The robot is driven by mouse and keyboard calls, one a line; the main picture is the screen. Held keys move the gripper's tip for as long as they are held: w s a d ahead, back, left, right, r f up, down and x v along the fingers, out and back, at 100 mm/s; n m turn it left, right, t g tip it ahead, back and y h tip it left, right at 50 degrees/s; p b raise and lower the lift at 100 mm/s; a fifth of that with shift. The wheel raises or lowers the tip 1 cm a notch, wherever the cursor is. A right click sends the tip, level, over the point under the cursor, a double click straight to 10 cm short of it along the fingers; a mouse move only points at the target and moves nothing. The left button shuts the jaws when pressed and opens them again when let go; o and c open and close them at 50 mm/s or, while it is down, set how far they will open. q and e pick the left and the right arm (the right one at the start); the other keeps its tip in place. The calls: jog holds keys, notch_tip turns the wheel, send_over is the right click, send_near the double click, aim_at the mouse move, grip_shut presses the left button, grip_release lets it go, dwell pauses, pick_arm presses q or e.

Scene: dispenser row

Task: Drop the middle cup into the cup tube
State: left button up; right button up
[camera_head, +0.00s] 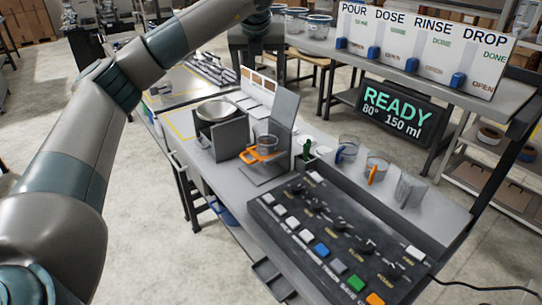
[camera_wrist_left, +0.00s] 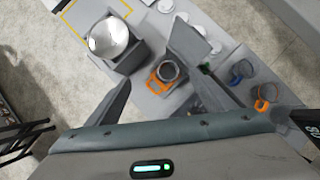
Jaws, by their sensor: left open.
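I cannot tell for sure which thing is the cup tube. My left gripper (camera_head: 259,75) is raised above and behind the bench. Its fingers are apart and empty in the left wrist view (camera_wrist_left: 160,86). My right gripper is not in view.
A button console (camera_head: 330,235) fills the front of the bench. A metal bowl (camera_head: 217,110) sits on a grey box at left. A READY screen (camera_head: 392,112) stands behind the cups. A back table carries a POUR, DOSE, RINSE, DROP board (camera_head: 420,48); DROP's blue slider sits near OPEN.

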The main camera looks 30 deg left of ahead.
pick_arm(q)
jog(key=shift+v, duration=1.15)
